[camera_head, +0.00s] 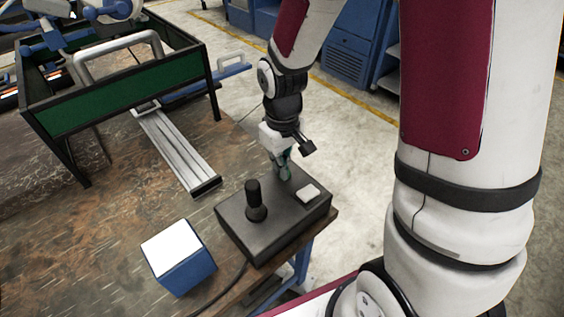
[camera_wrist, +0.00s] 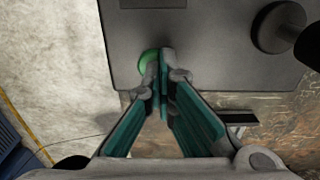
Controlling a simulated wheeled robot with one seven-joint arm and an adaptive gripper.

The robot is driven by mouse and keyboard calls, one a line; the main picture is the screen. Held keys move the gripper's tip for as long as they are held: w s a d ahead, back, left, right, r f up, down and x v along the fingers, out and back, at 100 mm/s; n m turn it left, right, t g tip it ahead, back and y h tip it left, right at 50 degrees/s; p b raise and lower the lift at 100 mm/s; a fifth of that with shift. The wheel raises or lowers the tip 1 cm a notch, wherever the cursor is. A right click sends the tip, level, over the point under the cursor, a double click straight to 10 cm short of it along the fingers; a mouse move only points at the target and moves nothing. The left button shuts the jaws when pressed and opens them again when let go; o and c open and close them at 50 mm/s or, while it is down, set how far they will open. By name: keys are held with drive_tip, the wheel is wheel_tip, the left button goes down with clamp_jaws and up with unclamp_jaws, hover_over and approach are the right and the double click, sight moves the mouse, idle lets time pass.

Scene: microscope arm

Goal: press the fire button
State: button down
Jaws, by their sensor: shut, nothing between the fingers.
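A dark control box (camera_head: 272,232) with a black joystick (camera_head: 255,200) sits at the table's corner. A green round button (camera_wrist: 147,62) shows on the box in the wrist view, partly covered by my fingertips. My gripper (camera_head: 285,176) points down over the far edge of the box, with its fingers shut and empty. In the wrist view its fingertips (camera_wrist: 163,66) lie over the right part of the green button. I cannot tell whether they touch it. In the head view my fingers hide the button.
A pale square pad (camera_head: 307,193) lies on the box to the right of my gripper. A blue box with a white top (camera_head: 172,248) stands at the left of the control box. A green-sided frame (camera_head: 125,95) and a metal rail (camera_head: 178,150) lie farther back on the wooden table.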

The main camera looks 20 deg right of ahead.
drive_tip(key=shift+s+f, duration=0.15)
drive_tip(key=shift+f, duration=0.25)
drive_tip(key=shift+r+p, duration=0.4)
wheel_tip(320, 180, up, 14)
drive_tip(key=p, duration=0.3)
drive_tip(key=shift+f, duration=0.2)
